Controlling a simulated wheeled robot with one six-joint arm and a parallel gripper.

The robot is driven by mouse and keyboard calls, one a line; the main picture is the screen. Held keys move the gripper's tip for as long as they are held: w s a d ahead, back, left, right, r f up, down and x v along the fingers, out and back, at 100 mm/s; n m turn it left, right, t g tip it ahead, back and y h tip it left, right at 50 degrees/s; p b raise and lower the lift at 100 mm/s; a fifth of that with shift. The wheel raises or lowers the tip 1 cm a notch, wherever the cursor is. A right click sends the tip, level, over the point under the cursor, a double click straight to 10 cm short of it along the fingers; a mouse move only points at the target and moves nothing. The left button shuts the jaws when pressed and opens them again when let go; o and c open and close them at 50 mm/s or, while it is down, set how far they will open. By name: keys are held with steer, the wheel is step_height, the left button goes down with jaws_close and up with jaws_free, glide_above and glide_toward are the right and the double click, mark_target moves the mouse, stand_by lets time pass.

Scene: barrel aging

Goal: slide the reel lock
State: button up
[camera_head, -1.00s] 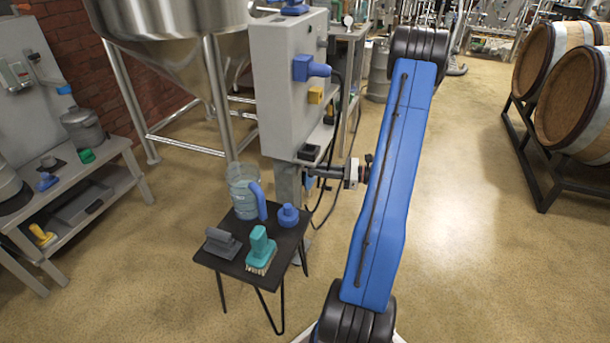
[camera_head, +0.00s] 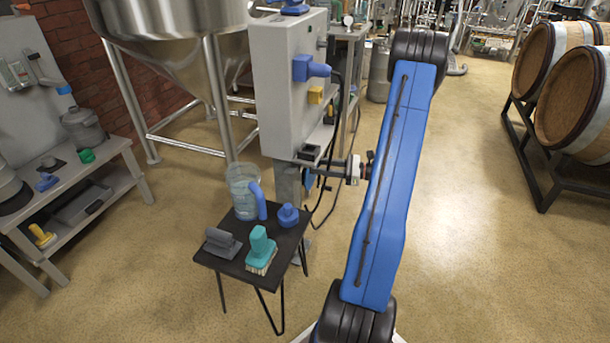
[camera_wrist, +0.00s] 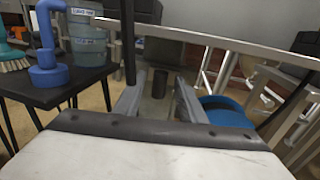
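My gripper (camera_wrist: 158,100) is open; its two grey fingers stand apart in the wrist view. A short dark cylinder (camera_wrist: 160,84) shows between and beyond the fingertips, and I cannot tell whether it is the reel lock. A blue rounded part with a dark band (camera_wrist: 222,108) lies right of the fingers, possibly part of the reel. In the head view my gripper (camera_head: 318,162) points left at the post under the grey control cabinet (camera_head: 283,85). A small blue part (camera_head: 308,181) shows just below it. No reel lock can be clearly made out.
A small dark table (camera_head: 226,264) stands in front, with a clear jug (camera_head: 240,190), a blue capped piece (camera_head: 288,215), a teal brush (camera_head: 261,248) and a grey tool (camera_head: 221,243). Dark hoses (camera_head: 336,190) hang near my gripper. Floor at right is open before the barrels (camera_head: 572,95).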

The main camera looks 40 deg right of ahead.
steer(key=v, duration=0.7)
stand_by(0.6)
stand_by(0.5)
